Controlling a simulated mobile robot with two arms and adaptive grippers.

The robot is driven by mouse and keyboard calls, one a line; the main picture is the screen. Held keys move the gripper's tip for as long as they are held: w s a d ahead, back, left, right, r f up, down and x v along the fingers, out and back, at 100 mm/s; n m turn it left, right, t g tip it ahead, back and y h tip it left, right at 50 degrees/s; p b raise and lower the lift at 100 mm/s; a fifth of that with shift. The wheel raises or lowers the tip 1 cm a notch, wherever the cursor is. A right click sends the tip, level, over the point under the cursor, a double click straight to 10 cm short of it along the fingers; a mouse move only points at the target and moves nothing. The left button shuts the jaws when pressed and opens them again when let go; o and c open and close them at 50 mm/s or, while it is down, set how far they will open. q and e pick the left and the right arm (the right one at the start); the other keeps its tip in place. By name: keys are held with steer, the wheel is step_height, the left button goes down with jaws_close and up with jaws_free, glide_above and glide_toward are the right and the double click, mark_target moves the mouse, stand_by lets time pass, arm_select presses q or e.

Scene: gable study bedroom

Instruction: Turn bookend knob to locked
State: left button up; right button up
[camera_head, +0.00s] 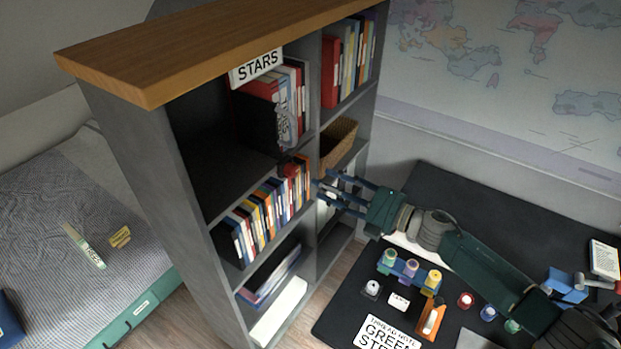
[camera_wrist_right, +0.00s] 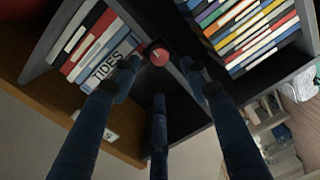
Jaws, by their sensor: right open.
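In the wrist view a round red knob (camera_wrist_right: 158,55) with a small pale mark sits in front of a dark panel, at the end of a row of books. It appears to be the bookend knob; the bookend's shape is hard to make out. My right gripper (camera_wrist_right: 158,75) is open. Its dark blue fingers spread around the knob in the picture, and contact cannot be told. In the head view my right gripper (camera_head: 326,188) points left at the bookcase, beside its middle shelves. My left gripper is not in view.
The grey bookcase (camera_head: 120,140) has a wooden top and a STARS sign (camera_head: 256,67). Books labelled TIDES (camera_wrist_right: 107,65) stand near the knob. A wicker basket (camera_head: 338,142) sits in the right column. Several small jars and a GREEN STEM sign (camera_head: 385,336) lie on the dark desk.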

steer(key=shift+v, duration=2.15)
